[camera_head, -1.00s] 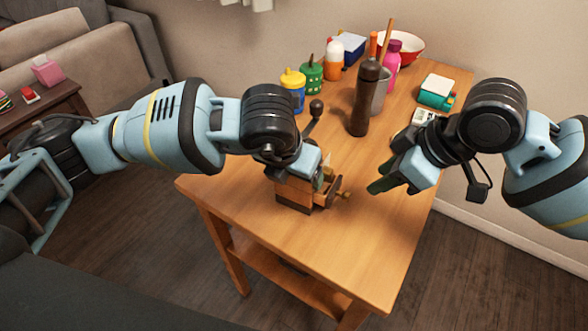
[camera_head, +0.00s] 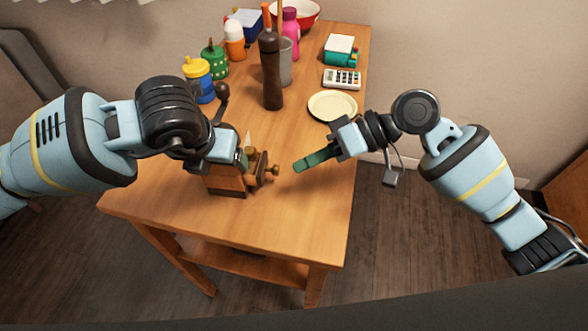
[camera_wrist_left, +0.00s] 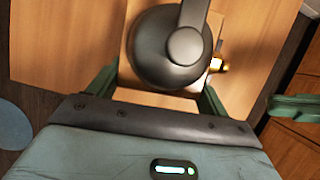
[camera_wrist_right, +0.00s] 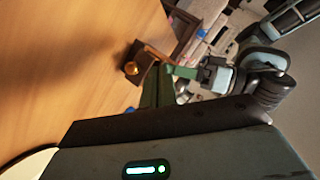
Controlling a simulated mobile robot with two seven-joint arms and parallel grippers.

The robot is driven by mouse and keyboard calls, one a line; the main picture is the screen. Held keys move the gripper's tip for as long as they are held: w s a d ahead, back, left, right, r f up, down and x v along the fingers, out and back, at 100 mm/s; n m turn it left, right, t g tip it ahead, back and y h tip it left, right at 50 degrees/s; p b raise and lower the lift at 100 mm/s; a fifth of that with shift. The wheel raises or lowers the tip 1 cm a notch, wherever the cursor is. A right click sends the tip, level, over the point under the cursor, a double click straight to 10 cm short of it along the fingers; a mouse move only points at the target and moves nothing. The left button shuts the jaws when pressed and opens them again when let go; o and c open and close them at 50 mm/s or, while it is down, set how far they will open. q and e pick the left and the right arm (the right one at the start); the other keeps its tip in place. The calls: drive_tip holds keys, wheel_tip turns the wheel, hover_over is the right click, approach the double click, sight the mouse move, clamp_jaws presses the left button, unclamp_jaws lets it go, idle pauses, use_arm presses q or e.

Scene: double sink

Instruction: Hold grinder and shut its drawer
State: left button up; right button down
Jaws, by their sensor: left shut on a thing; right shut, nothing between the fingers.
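The grinder (camera_head: 226,180) is a small wooden box with a dark crank, upright near the table's front edge. Its drawer (camera_head: 260,168) sticks out on the right, with a brass knob (camera_head: 274,171). My left gripper (camera_head: 240,157) is shut on the grinder's body from above; in the left wrist view its fingers flank the dark dome (camera_wrist_left: 168,48), and the knob (camera_wrist_left: 217,65) shows beside it. My right gripper (camera_head: 299,166) is shut and empty, its green fingers pointing left, a little right of the knob and apart from it. The right wrist view also shows the knob (camera_wrist_right: 131,68).
Behind the grinder stand a dark brown mill (camera_head: 271,75), a yellow-and-blue cup (camera_head: 198,80) and a green jar (camera_head: 214,62). A cream plate (camera_head: 332,106) and a calculator (camera_head: 342,79) lie at the right. The front of the wooden table (camera_head: 270,222) is clear.

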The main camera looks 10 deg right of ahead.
sight(276, 168)
drive_tip(key=d+f+m+t+y, duration=0.5)
drive_tip(key=d+f+m, duration=0.1)
drive_tip(key=d+m, duration=0.5)
drive_tip(key=x, duration=1.3)
drive_tip(key=shift+a+f, duration=0.2)
drive_tip(key=shift+a, duration=0.15)
drive_tip(key=shift+a, duration=0.1)
drive_tip(key=x, duration=0.3)
drive_tip(key=shift+a, duration=0.4)
use_arm(q)
drive_tip(key=shift+d, duration=0.1)
use_arm(e)
drive_tip(key=shift+r, duration=0.1)
use_arm(q)
drive_tip(key=shift+d, duration=0.1)
use_arm(e)
drive_tip(key=shift+d, duration=0.15)
use_arm(q)
drive_tip(key=shift+a, duration=0.2)
use_arm(e)
drive_tip(key=v, duration=1.4)
drive_tip(key=shift+r, duration=0.15)
use_arm(q)
drive_tip(key=o, duration=1)
